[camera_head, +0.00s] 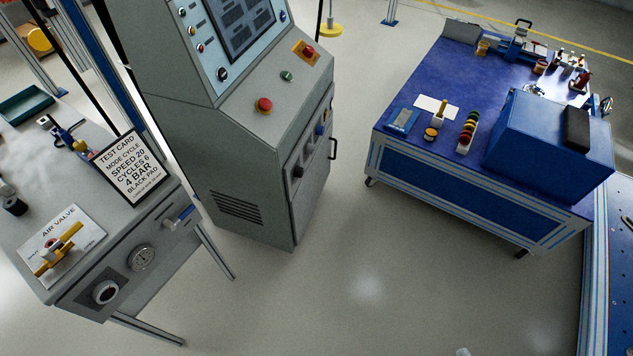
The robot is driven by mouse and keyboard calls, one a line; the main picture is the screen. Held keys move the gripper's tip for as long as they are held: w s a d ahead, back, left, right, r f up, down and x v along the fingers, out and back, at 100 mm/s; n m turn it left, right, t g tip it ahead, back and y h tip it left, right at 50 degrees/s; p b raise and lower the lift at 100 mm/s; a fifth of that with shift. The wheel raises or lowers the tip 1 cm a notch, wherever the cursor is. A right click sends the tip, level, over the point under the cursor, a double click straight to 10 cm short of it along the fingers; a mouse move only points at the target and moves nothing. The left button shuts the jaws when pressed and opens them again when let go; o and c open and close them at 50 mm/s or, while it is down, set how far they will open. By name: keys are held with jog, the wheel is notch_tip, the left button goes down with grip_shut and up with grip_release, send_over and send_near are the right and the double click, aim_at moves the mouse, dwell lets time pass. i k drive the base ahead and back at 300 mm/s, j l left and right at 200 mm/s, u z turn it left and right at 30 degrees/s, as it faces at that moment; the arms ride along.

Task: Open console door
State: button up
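The console (180,110) is a tall grey cabinet left of the middle, tilted in the picture. Its sloped upper part carries a screen (240,25) and buttons, including a red mushroom button (264,105). The console's narrow front face, turned to the right, shows several knobs and a lower panel that looks like the door (312,190). The door appears closed. A black handle (334,148) stands out at its right edge. My gripper is not in view, so nothing shows it touching the console.
A grey bench with a test card (131,167) and an air valve plate (60,240) stands at the left. A blue wheeled cart (440,190) with tools and a blue box (550,140) is at the right. Open floor (370,280) lies between console and cart.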

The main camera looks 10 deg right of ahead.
aim_at(302, 204)
jog(key=i+z, duration=0.2)
jog(key=i, duration=0.25)
jog(key=i+j+z, duration=0.2)
jog(key=i, duration=0.25)
jog(key=i+j+z, duration=0.25)
jog(key=i, duration=0.15)
jog(key=i+j+z, duration=0.2)
jog(key=i, duration=0.25)
